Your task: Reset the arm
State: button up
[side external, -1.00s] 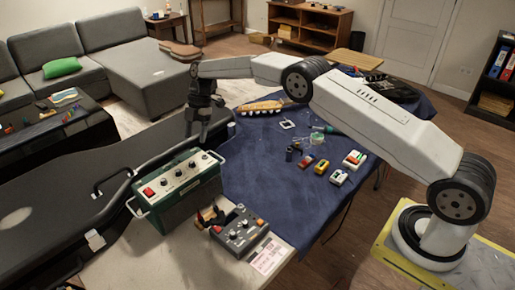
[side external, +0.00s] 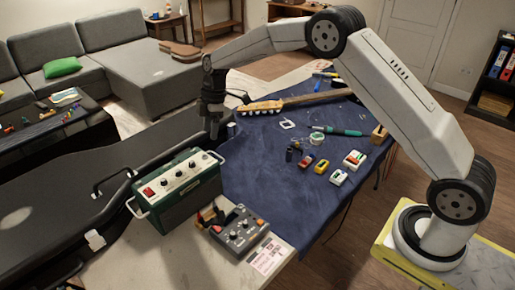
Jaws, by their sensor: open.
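My gripper (side external: 214,130) hangs at the end of my raised arm, pointing down. It is above the far left edge of the blue cloth, behind the green amplifier box. Its jaws are small in the picture, and I see nothing held between them. The guitar neck (side external: 310,99) lies on the cloth to the right of my gripper, with its headstock (side external: 262,108) nearest to it. My gripper and the headstock look apart.
The blue cloth (side external: 260,170) carries a green-handled screwdriver (side external: 345,131), a tape roll (side external: 316,139) and several small pedals (side external: 355,159). The green amplifier (side external: 178,190) and a grey pedal unit (side external: 240,230) stand at the front. A black guitar case (side external: 60,215) lies at left.

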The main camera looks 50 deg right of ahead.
jog(key=s+d+m+t+h, duration=0.1)
jog(key=s+m, duration=0.6)
jog(key=s, duration=0.7)
jog(key=s+d+m+t+h, duration=0.1)
jog(key=s+m, duration=0.6)
jog(key=s, duration=0.8)
jog(key=shift+s+d+r+t+h, duration=0.3)
jog(key=shift+d+r+h, duration=0.1)
jog(key=shift+d, duration=0.45)
jog(key=shift+w, duration=0.1)
